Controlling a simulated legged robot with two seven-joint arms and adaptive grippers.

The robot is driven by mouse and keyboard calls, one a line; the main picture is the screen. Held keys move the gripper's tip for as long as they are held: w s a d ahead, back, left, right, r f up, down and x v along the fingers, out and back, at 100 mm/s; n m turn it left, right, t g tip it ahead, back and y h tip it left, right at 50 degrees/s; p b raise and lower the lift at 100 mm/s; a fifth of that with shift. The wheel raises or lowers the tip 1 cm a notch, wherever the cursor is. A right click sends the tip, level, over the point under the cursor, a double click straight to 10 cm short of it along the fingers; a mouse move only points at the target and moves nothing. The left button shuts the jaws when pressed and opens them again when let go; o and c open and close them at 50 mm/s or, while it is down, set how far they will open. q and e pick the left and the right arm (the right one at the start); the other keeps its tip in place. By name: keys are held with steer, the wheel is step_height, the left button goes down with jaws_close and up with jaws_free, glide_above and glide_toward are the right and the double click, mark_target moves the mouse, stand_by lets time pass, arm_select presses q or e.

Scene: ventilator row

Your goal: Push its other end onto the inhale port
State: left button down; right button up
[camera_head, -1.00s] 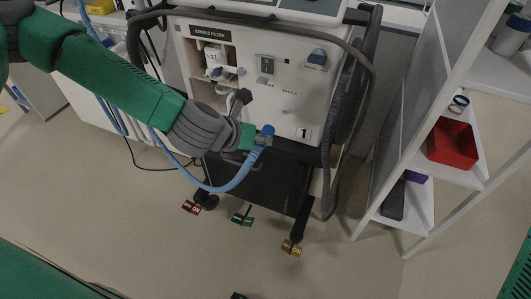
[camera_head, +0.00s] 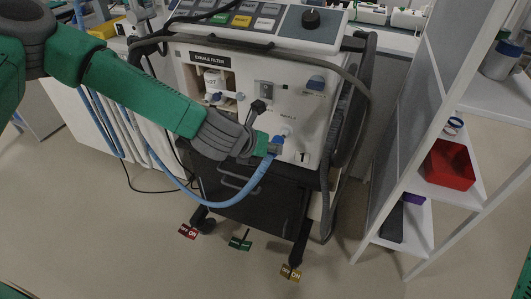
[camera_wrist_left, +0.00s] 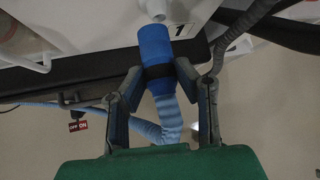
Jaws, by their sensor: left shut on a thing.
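The blue hose (camera_head: 235,199) hangs in a loop below my left arm, in front of the ventilator (camera_head: 255,75). Its end cuff (camera_wrist_left: 155,45) is blue with a dark band, and my left gripper (camera_wrist_left: 160,78) is shut on it, one finger on each side. In the head view my left gripper (camera_head: 272,147) is at the lower front panel, under the small inhale label. The white inhale port (camera_wrist_left: 153,9) is just beyond the cuff's open end and roughly in line with it. I cannot tell whether they touch. My right gripper is out of view.
A dark connector (camera_head: 257,107) sticks out of the panel above my gripper. White shelves with a red bin (camera_head: 449,165) stand at the right. Coloured tags hang near the cart's wheels.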

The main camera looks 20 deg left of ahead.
mark_target(281, 142)
arm_select(q)
steer(key=shift+w+d+r, duration=0.1)
steer(key=shift+d+r, duration=0.1)
steer(key=shift+d, duration=0.75)
steer(key=shift+w+a+f, duration=0.1)
steer(key=shift+w+a, duration=0.1)
steer(key=shift+a, duration=0.9)
steer(key=shift+d+r, duration=0.2)
steer(key=shift+d, duration=0.9)
steer(key=shift+a, duration=0.3)
steer(key=shift+w+d, duration=0.1)
steer(key=shift+w, duration=1.1)
stand_by(0.3)
steer(key=c, duration=1.1)
jaws_free()
steer(key=shift+d, duration=0.1)
steer(key=shift+c, duration=0.2)
